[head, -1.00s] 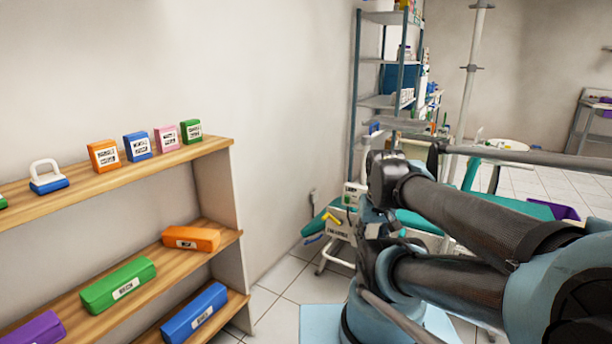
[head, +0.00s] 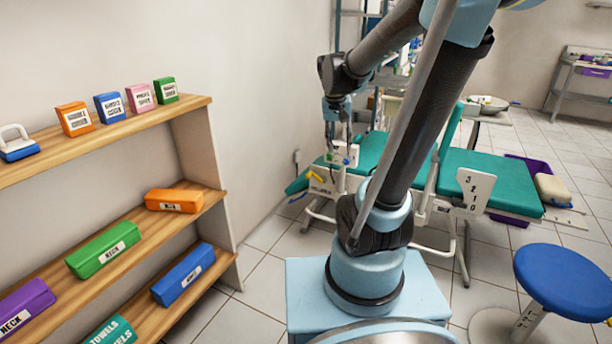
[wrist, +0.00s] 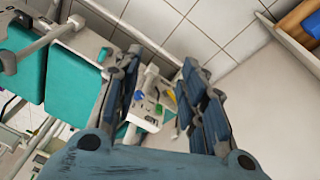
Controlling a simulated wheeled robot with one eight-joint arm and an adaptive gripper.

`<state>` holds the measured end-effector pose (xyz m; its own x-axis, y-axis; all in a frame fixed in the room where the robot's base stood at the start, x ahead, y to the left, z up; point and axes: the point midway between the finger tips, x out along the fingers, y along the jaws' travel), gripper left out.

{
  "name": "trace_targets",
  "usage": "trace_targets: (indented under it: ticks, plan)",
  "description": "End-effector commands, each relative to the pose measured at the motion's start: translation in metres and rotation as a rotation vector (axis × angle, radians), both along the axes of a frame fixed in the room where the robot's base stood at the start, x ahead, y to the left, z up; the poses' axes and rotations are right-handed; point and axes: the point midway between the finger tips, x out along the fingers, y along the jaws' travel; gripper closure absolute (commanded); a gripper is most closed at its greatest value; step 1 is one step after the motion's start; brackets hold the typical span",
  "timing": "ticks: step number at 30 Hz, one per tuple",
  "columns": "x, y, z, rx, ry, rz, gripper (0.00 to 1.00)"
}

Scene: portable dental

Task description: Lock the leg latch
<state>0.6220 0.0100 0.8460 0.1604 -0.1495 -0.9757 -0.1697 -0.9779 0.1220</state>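The teal dental chair (head: 385,155) stands on thin metal legs (head: 318,212) beyond my arm; its teal pads (wrist: 88,75) show at the left in the wrist view. A pale control box (head: 345,155) with a yellow handle (head: 316,177) sits at its near left end. In the wrist view the box (wrist: 150,100) carries small green, yellow and blue parts and lies between my fingers, farther off. I cannot tell which part is the leg latch. My gripper (head: 339,132) is above the box, with its fingers (wrist: 160,62) spread apart and nothing between them.
A wooden shelf (head: 195,150) with labelled boxes stands at the left. A blue stool (head: 563,280) is at the lower right. A scale plate (head: 474,190) marked with numbers is on the chair's side. Tiled floor (head: 265,235) is clear between shelf and chair.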

Motion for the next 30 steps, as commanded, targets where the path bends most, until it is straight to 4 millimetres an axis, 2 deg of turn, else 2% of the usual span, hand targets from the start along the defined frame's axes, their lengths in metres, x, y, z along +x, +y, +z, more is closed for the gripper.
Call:
trace_targets:
  ticks: [3, 14, 23, 30]
  plan:
    - [0.031, 0.006, 0.001, -0.017, -0.003, -0.024, 0.62]
    - [0.120, 0.030, -0.010, -0.064, -0.020, -0.100, 0.62]
    - [0.191, 0.057, -0.038, -0.105, -0.042, -0.164, 0.62]
    - [0.243, 0.082, -0.071, -0.136, -0.064, -0.214, 0.62]
